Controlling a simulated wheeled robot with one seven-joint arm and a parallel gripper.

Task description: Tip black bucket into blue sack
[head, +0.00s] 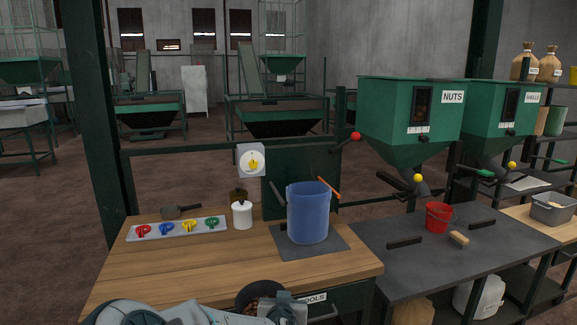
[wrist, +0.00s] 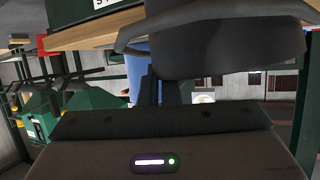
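The blue sack (head: 308,214) stands upright and open-topped on a dark mat on the wooden bench. The black bucket (head: 256,292) is at the bottom of the head view, in front of the bench, with brown bits inside. Its lower part is hidden by my gripper (head: 277,308) and arm. In the wrist view, the bucket (wrist: 235,50) and its curved handle fill the upper middle, against my gripper's dark fingers (wrist: 168,92). My gripper looks shut on the bucket, though the fingertips are partly hidden. A strip of the blue sack (wrist: 138,70) shows behind it.
A white pot (head: 242,215) and a tray of coloured knobs (head: 180,229) are left of the sack. An orange rod (head: 328,187) is at the sack's rim. A red bucket (head: 438,217) and a brush (head: 459,239) sit on the dark bench at right, below the NUTS hopper (head: 410,120).

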